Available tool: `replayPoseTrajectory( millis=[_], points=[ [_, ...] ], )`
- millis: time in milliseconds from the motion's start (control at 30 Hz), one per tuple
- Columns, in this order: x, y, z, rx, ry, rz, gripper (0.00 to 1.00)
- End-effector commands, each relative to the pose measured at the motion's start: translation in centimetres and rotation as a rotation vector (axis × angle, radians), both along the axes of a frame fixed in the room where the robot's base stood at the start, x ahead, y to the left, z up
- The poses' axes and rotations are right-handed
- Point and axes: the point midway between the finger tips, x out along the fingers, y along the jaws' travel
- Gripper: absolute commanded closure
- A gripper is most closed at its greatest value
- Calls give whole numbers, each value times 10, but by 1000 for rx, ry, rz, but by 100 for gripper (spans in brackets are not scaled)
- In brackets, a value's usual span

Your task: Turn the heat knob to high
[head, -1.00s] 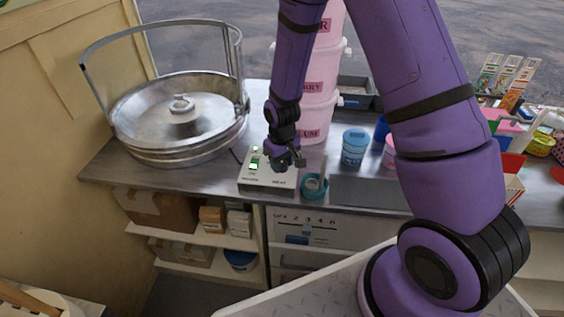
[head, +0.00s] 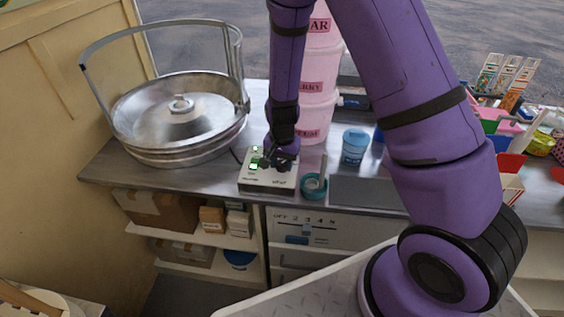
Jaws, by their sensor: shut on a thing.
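A small white control box (head: 258,185) sits at the counter's front edge, with a lit green switch (head: 254,165) at its left and small printed labels along its front. My gripper (head: 273,164) points down over the right half of the box's top. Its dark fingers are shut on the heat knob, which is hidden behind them. The knob's pointer and the dial marks cannot be made out.
A large metal spinner bowl (head: 130,112) with a raised hoop stands to the left. A teal dish (head: 313,187) sits just right of the box. Pink tubs (head: 318,95) are stacked behind, and a blue-lidded tub (head: 354,146) stands farther right.

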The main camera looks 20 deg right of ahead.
Motion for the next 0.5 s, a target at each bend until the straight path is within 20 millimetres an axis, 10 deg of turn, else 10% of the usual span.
replayPoseTrajectory(
  millis=[500],
  points=[
    [0, 0, 0, 0, -1, -334, 84]
  ],
)
